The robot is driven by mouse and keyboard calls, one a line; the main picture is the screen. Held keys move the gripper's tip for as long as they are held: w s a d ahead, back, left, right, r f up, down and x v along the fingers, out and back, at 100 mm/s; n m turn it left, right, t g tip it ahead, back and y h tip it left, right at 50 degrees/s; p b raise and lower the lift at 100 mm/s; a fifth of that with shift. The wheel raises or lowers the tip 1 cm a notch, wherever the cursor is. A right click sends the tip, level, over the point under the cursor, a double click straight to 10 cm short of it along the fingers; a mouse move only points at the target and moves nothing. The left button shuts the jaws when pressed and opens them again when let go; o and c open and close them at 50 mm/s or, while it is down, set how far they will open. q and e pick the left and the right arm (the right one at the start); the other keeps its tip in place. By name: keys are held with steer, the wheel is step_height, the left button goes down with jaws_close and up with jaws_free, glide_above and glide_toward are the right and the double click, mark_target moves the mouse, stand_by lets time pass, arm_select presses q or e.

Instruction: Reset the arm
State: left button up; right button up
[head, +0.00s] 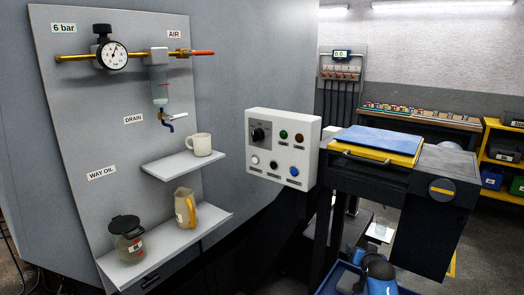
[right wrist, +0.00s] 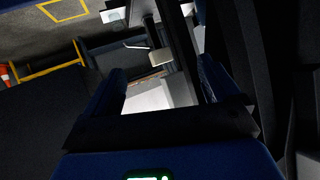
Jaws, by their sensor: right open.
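My right gripper (right wrist: 163,76) shows in the right wrist view. Its two dark blue fingers stand wide apart with nothing between them. Past the gap lie a pale flat surface and a small light block, both too dim to name. Blue and black parts low in the head view look like my own arm, but the gripper cannot be made out there. My left gripper is in neither view.
A grey panel carries a pressure gauge (head: 112,55) and two shelves with a mug (head: 199,144), a yellowish jug (head: 185,207) and a dark-lidded jar (head: 127,239). A white control box (head: 283,148) stands centrally.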

steer(key=s+a+r+n+t+p, duration=0.1)
steer(key=s+a+r+t+p, duration=0.1)
steer(key=s, duration=1.5)
steer(key=s+a+r+n+t+y+p, duration=0.1)
steer(key=s+a+r+p, duration=0.3)
steer(key=s, duration=1.3)
steer(key=s+a+r+n+t+y+p, duration=0.1)
steer(key=s+a, duration=0.5)
steer(key=s, duration=1.1)
step_height(320, 180, up, 2)
steer(key=n+t+p, duration=0.1)
steer(key=p, duration=0.2)
steer(key=shift+a+t, duration=0.25)
steer(key=shift+t, duration=0.05)
steer(key=shift+w+r, duration=0.1)
